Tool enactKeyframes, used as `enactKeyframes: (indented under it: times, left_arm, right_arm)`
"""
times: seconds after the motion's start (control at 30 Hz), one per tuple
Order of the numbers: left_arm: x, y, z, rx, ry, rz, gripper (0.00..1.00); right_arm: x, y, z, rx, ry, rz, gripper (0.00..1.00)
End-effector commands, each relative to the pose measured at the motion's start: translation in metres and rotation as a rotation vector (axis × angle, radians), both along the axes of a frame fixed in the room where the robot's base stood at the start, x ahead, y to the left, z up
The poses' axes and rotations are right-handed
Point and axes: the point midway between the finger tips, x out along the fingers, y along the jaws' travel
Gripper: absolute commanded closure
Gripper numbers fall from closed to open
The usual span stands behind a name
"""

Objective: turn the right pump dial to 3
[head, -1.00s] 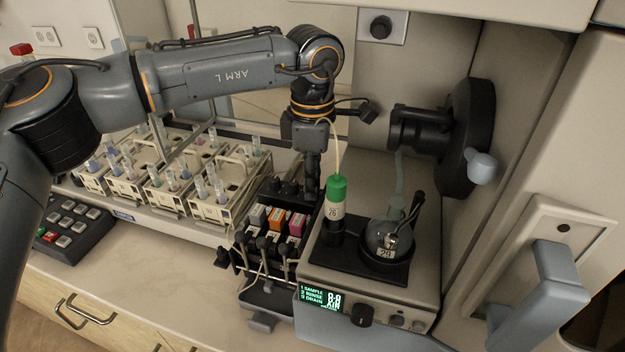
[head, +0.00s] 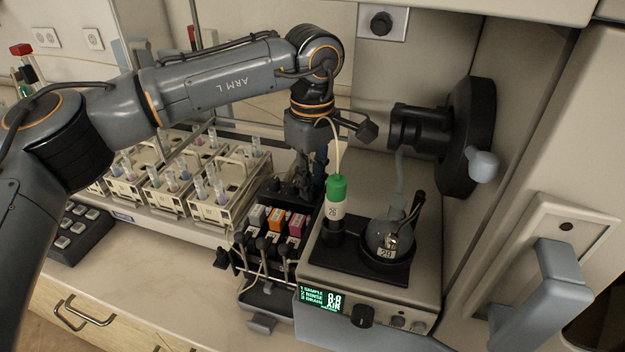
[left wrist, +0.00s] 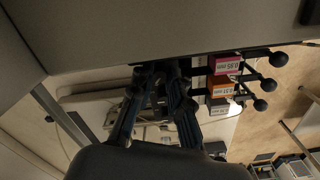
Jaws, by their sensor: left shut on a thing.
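The pump (head: 268,222) has orange, magenta and grey cassettes and stands left of the display box. Small black knobs (head: 273,186) sit along its back top. My left gripper (head: 309,192) points down at the right end of this row. Its fingers are shut on what looks like the right pump dial, which they hide; I cannot read its setting. In the left wrist view the fingers (left wrist: 160,72) are close together beside the cassettes (left wrist: 222,80). My right gripper is not in view.
A green-capped bottle (head: 335,196) stands close right of my left gripper, with a thin tube rising from it. A round flask (head: 385,235) sits behind the box's display (head: 320,297) and front knob (head: 362,316). Test-tube racks (head: 215,208) stand on the left.

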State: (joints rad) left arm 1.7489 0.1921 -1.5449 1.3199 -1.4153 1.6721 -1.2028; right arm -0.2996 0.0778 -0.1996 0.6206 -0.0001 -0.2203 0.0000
Motion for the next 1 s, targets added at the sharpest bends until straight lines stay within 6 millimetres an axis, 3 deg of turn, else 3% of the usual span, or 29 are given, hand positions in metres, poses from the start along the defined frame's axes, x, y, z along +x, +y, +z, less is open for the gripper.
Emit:
enactKeyframes:
  times: [0.47, 0.5, 0.53, 1.0]
  left_arm:
    - [0.0008, -0.0002, 0.0019, -0.002, -0.004, -0.016, 1.00]
    - [0.0009, -0.0003, 0.0020, -0.002, -0.004, -0.016, 0.81]
    - [0.0009, -0.0003, 0.0019, -0.002, -0.004, -0.016, 0.74]
    - [0.0001, -0.0001, 0.0005, -0.001, -0.001, -0.016, 0.73]
  right_arm:
    - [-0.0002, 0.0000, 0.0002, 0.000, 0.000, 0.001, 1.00]
    - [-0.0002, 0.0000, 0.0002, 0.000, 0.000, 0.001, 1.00]
    - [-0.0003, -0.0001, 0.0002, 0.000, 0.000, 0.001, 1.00]
    - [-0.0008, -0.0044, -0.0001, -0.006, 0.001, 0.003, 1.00]
